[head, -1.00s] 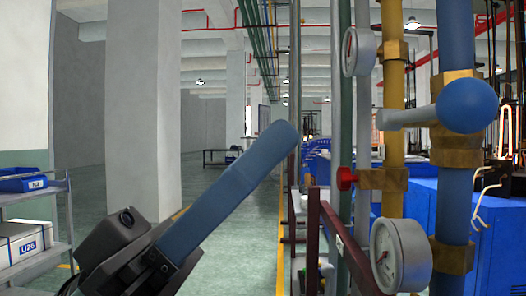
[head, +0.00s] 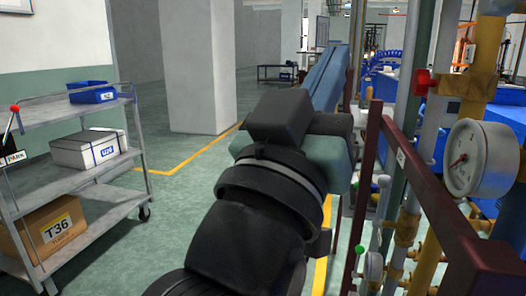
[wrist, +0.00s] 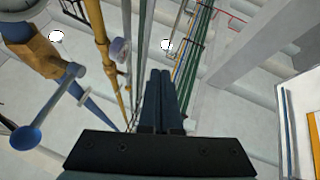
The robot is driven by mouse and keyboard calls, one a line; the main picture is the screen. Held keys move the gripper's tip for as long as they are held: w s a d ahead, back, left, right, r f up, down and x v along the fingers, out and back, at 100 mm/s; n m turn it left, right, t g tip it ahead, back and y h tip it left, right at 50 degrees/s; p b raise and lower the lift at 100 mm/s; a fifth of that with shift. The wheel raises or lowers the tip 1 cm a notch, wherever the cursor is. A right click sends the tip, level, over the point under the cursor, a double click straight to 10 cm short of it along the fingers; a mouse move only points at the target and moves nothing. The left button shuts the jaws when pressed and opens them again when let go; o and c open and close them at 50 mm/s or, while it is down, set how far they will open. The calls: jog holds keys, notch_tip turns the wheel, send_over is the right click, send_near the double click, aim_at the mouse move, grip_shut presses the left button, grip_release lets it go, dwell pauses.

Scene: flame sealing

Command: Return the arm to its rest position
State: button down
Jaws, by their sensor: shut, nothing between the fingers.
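My gripper (head: 335,62) shows in the head view just above centre, beyond the black bulk of my arm, with its long blue fingers pointing up and away. In the wrist view my gripper (wrist: 160,76) points up toward the ceiling, its two dark fingers side by side and closed together. Nothing is between them. The fingers are close to the left of the pipe stand in the head view; I cannot tell the exact gap.
A pressure gauge (head: 482,158), a red valve knob (head: 422,82) and a dark red rail (head: 425,185) stand at the right. A grey cart (head: 95,218) with a blue bin (head: 92,92), a white box (head: 88,148) and a T36 carton (head: 45,228) stands at left. Floor between is open.

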jog(key=s+a+r+n+t+y+p, duration=0.2)
jog(key=s+a+r+n+t+y, duration=0.35)
jog(key=y, duration=0.65)
notch_tip(320, 180, up, 34)
jog(key=s+m+p, duration=0.1)
jog(key=p, duration=3.2)
jog(key=shift+s+a+f, duration=0.2)
jog(key=shift+s+a, duration=0.05)
jog(key=shift+a, duration=0.2)
jog(key=shift+t, duration=0.25)
